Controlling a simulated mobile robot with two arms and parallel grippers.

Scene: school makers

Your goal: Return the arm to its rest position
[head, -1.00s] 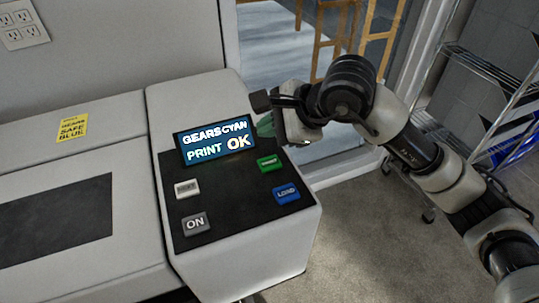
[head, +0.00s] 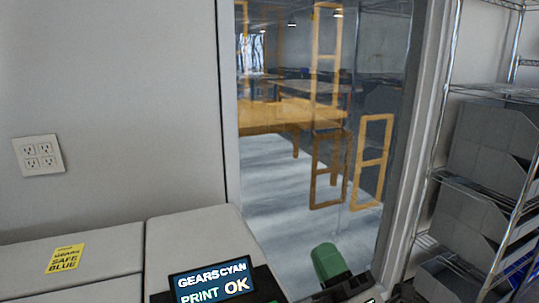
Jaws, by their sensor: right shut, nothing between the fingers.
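Only part of my right gripper (head: 340,281) shows, low at the bottom edge of the head view, just right of the machine's display. It is dark, with a green rounded piece (head: 328,262) at it. It is shut and holds nothing. The rest of my right arm is almost wholly below the picture. My left arm and gripper are not in view.
A white machine (head: 190,230) stands at the bottom left, its lit display (head: 212,283) reading GEARS CYAN PRINT OK. A glass panel (head: 300,170) is behind, with wooden furniture beyond it. A metal rack with grey boxes (head: 490,150) stands at the right.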

